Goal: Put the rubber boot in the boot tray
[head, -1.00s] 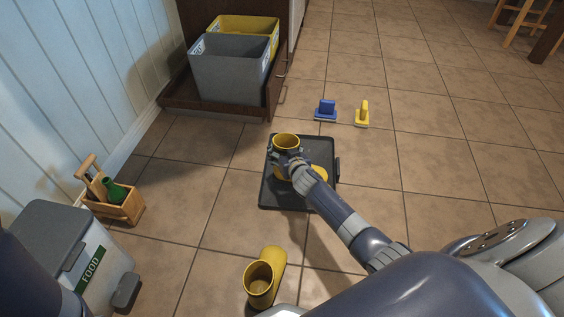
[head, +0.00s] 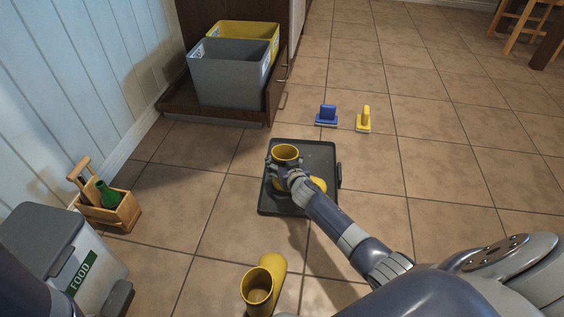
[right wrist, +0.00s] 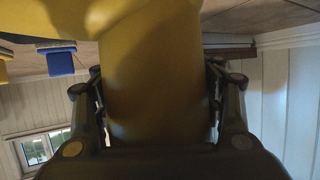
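A yellow rubber boot (head: 285,153) stands upright at the black boot tray (head: 320,155), its open top facing up and its toe pointing right. My right gripper (head: 287,170) is shut on the boot's shaft. The right wrist view shows the yellow shaft (right wrist: 150,95) between both fingers. I cannot tell whether the sole touches the tray. A second yellow boot (head: 270,275) is on the floor in front of the tray, at the bottom of the head view. My left gripper is not in view.
Grey (head: 228,80) and yellow (head: 265,35) bins stand in a pull-out drawer behind. Blue (head: 327,114) and yellow (head: 364,119) scrubbers lie behind the tray to the right. A wooden caddy (head: 120,215) and a FOOD bin (head: 95,270) stand left. Floor to the right is clear.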

